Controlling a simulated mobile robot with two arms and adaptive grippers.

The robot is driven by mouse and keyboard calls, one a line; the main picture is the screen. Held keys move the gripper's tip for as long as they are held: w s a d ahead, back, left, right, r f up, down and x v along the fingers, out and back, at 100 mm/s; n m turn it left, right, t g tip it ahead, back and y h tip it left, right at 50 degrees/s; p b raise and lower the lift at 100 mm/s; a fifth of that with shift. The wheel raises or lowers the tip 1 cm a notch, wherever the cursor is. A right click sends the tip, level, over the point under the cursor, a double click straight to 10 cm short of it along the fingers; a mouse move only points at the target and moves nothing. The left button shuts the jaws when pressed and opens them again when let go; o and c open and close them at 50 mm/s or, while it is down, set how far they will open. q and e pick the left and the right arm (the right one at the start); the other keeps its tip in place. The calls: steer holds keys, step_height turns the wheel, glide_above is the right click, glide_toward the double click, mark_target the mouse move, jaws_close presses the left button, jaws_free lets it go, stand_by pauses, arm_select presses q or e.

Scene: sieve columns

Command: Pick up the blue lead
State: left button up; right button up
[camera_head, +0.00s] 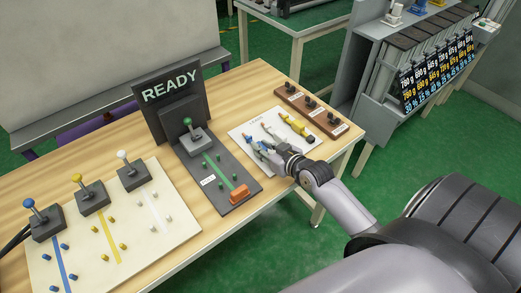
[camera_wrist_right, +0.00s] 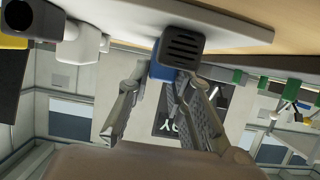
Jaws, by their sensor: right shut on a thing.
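The blue lead (camera_head: 249,142) is at the left side of a white sheet (camera_head: 240,133) on the wooden table, partly hidden by my right gripper (camera_head: 262,150). In the right wrist view, my right gripper (camera_wrist_right: 160,80) is shut on the blue lead, whose blue body (camera_wrist_right: 160,70) and black ribbed end (camera_wrist_right: 184,42) show close to the white sheet. I cannot tell whether the lead touches the sheet. A white lead (camera_head: 272,131) and a yellow lead (camera_head: 296,125) lie to its right. My left gripper is not in view.
A grey panel with a green-knobbed lever (camera_head: 188,124) and an orange block (camera_head: 238,194) stands left of my gripper, before a READY sign (camera_head: 171,86). A brown rack (camera_head: 312,112) with black knobs lies at the right. A cream board (camera_head: 180,237) with levers fills the left.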

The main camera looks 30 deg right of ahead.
jaws_close()
steer(key=shift+r, duration=0.1)
